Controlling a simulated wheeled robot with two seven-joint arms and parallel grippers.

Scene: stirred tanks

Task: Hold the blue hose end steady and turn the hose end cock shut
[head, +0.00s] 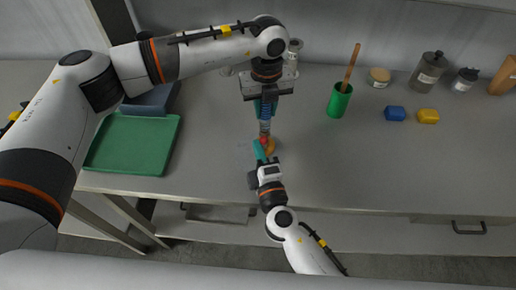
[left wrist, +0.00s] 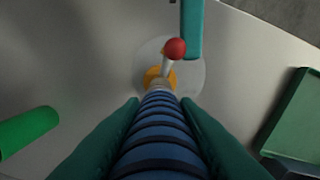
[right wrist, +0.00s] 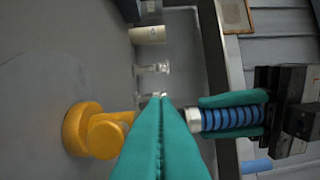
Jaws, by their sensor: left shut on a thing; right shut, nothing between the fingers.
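The blue ribbed hose end (head: 266,113) hangs over the bench, with my left gripper (head: 266,103) shut around it. In the left wrist view the hose (left wrist: 162,140) runs between the teal fingers to a silver fitting and an orange-yellow body (left wrist: 153,76). The cock's lever has a red ball tip (left wrist: 175,48) on a pale stem, slanting up and right. My right gripper (head: 256,146) is shut and empty beside the red ball; a finger (left wrist: 192,28) shows just right of it. The right wrist view shows the orange-yellow body (right wrist: 95,130); the lever is hidden there.
A green tray (head: 98,160) lies at the left of the bench. A green cup (head: 339,102) with a brown stick stands to the right. Blue (head: 395,114) and yellow (head: 428,116) blocks and several jars stand farther right. The front middle-right of the bench is clear.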

